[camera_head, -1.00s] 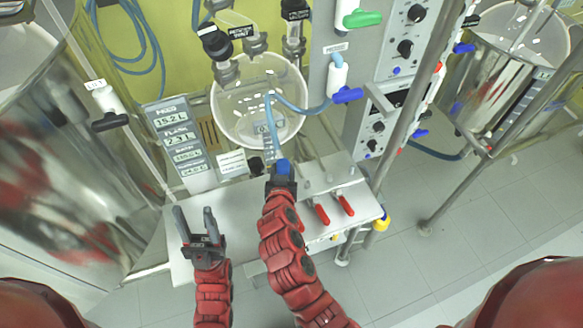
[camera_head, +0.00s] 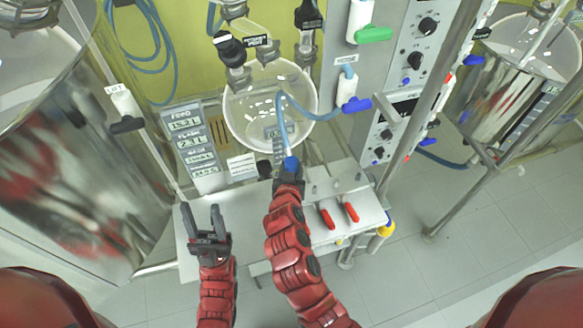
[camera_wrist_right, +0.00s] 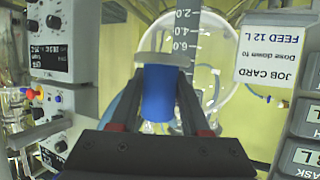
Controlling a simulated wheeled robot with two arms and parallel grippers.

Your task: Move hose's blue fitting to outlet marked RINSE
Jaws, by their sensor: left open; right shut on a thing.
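My right gripper (camera_head: 289,178) is shut on the blue fitting (camera_head: 291,163) at the end of a pale blue hose (camera_head: 283,125). It holds the fitting above the white bench, in front of the round glass vessel. In the right wrist view the blue fitting (camera_wrist_right: 159,92) sits between both fingers, with a pale collar at its far end. The hose loops up and right to a white valve with a blue handle (camera_head: 355,104). My left gripper (camera_head: 206,218) is open and empty over the bench's left part. I cannot read any RINSE label.
The glass vessel (camera_head: 243,115) hangs behind the fitting. Two red levers (camera_head: 327,218) stand at the bench's right. A display panel (camera_head: 196,150) is left of the vessel. A green-handled valve (camera_head: 372,34) and a metal post (camera_head: 435,95) are to the right.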

